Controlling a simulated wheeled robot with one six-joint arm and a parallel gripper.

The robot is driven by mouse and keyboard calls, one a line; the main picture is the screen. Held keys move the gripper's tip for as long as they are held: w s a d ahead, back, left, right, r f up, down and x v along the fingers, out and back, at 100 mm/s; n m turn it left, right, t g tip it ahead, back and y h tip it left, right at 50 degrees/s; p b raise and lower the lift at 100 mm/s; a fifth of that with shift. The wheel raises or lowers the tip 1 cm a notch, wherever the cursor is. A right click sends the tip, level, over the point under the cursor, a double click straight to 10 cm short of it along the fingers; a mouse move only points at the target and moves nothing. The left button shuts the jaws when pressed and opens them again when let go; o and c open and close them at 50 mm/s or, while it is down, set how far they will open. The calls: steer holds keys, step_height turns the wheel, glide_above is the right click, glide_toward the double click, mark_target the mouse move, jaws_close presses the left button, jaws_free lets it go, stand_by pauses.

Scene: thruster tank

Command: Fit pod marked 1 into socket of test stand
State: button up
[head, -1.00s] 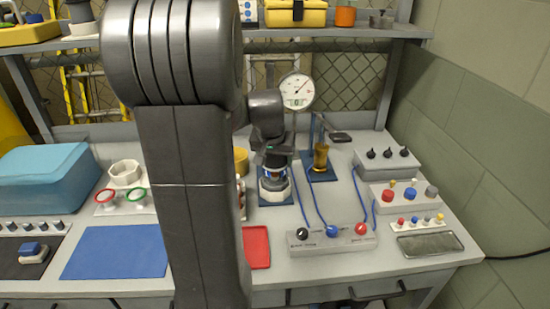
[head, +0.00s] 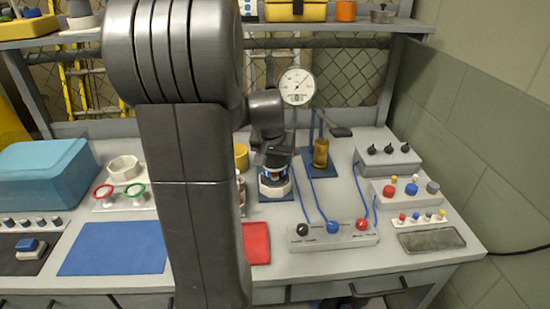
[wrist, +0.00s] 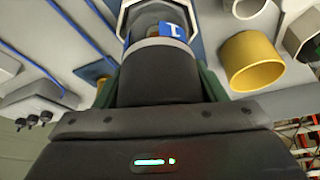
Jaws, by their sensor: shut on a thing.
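The pod marked 1 (wrist: 172,30) is a dark cylinder with a light band and a blue label bearing a white 1. It is between the dark fingers of my gripper (wrist: 160,78), which is shut on it. The white hexagonal socket (wrist: 123,18) surrounds the pod's far end in the wrist view. In the head view my gripper (head: 275,158) is directly above the test stand's white socket (head: 274,189), which stands on a blue base. The pod looks roughly upright there, its lower end at the socket mouth. How deep it sits is hidden.
A round gauge (head: 297,86) stands behind the gripper. A brass pump (head: 320,153) with a dark handle is close on the right. Blue hoses run to the control box (head: 333,236) in front.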

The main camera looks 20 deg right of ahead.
steer(key=shift+f+b, duration=0.35)
steer(key=shift+f, duration=0.2)
steer(key=o, duration=1.6)
steer(key=v, duration=1.4)
steer(key=shift+p, duration=0.3)
steer(key=shift+d+f, duration=0.1)
steer(key=shift+f, duration=0.05)
steer(key=x, duration=1.3)
steer(key=shift+w+f+b, duration=0.1)
steer(key=shift+f+b, duration=0.2)
steer(key=shift+r, duration=0.1)
